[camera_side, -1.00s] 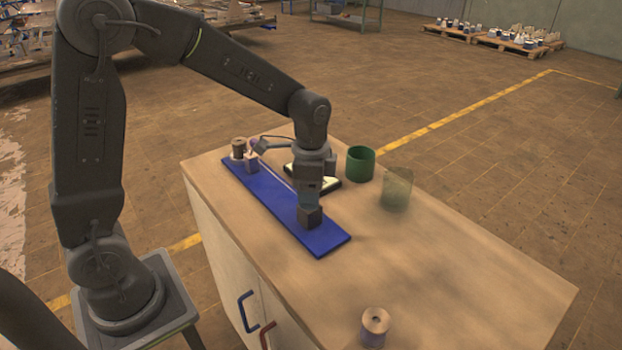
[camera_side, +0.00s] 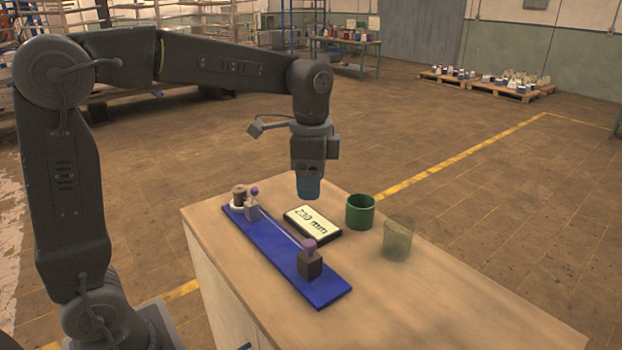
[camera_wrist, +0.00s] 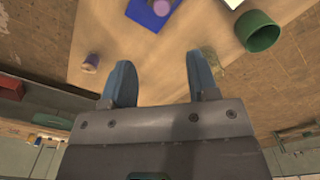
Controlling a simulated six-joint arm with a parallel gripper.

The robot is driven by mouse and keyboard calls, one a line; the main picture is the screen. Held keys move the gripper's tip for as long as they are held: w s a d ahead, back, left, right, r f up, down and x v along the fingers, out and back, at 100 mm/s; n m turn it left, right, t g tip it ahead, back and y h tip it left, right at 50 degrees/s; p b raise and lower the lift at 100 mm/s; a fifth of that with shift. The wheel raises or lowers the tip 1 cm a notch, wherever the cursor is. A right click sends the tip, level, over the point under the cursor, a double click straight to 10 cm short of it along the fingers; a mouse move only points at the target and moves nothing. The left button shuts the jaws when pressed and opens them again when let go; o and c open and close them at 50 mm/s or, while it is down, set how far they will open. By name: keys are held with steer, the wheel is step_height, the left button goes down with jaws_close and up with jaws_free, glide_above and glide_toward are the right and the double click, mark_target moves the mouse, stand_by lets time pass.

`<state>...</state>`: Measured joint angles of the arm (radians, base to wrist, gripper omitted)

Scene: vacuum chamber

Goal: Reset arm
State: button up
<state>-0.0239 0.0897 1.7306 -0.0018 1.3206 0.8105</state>
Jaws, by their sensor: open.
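My gripper (camera_side: 308,188) hangs above the table (camera_side: 440,310), pointing down, behind the blue board and near the display. In the wrist view its two blue fingers (camera_wrist: 162,82) are spread apart with nothing between them. The blue board (camera_side: 285,255) carries a dark block with a purple knob (camera_side: 310,262) at its near end and a lighter block with a purple knob (camera_side: 252,208) at its far end. A thin light line runs between the blocks. The gripper is apart from all of these.
A display (camera_side: 312,222) reading "230 mm" lies beside the board. A green cup (camera_side: 360,212) and a translucent cup (camera_side: 397,241) stand right of it. A dark spool (camera_side: 240,196) stands by the board's far end. Another spool (camera_wrist: 90,63) shows in the wrist view.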

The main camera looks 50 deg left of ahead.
steer(key=s+f+n+t, duration=0.2)
steer(key=s+n+t, duration=0.3)
steer(key=s, duration=1.2)
steer(key=d+n, duration=0.1)
steer(key=n, duration=0.3)
steer(key=shift+t, duration=0.3)
stand_by(0.4)
